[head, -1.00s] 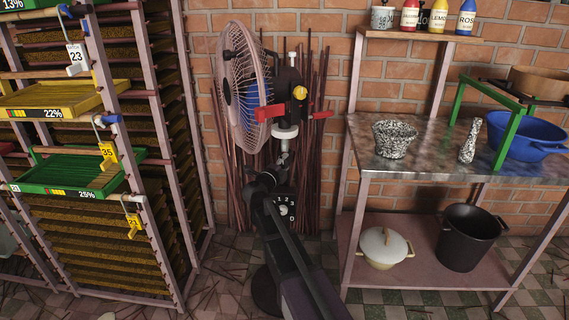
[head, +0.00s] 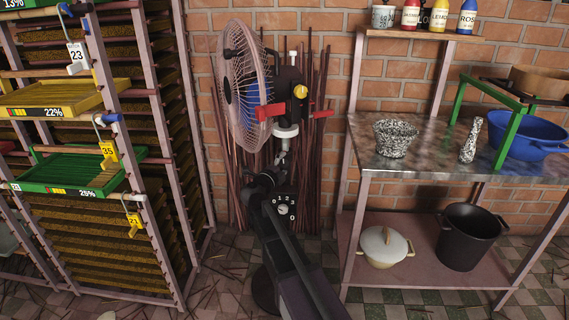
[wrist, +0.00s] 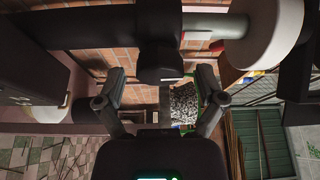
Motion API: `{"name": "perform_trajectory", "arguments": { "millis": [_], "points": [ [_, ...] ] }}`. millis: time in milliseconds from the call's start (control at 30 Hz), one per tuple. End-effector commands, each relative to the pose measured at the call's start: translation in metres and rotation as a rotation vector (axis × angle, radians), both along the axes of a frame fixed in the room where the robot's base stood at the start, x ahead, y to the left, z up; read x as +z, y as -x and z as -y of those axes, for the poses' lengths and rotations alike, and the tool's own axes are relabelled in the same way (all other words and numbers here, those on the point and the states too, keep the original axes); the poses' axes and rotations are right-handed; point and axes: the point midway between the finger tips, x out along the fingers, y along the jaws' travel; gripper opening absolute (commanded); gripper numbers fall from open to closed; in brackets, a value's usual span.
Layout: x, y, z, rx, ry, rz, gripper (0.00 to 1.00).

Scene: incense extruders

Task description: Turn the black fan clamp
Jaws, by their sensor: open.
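The black fan clamp (wrist: 160,35) sits on the grey pole of the fan, which runs sideways across the top of the wrist view. A narrower black lobe of the clamp points toward my gripper (wrist: 161,80). My gripper is open, with one finger on each side of that lobe. I cannot tell whether the fingers touch it. In the head view the fan (head: 250,85) stands against the brick wall, with a white collar (head: 286,132) on its pole. My arm comes up in front of the pole and partly hides the clamp area and my fingers.
A dial box (head: 283,207) is on the pole low down. Tray racks (head: 165,220) stand left. Thin sticks lean behind the pole.

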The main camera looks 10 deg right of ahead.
Motion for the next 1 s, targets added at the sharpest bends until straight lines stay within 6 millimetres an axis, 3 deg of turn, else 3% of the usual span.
{"name": "perform_trajectory", "arguments": {
  "millis": [433, 1000],
  "points": [
    [0.0, 0.043, -0.033, 0.002, -0.001, -0.002, 0.89],
    [0.0, 0.047, -0.039, 0.006, 0.002, -0.001, 0.89]
  ]
}}
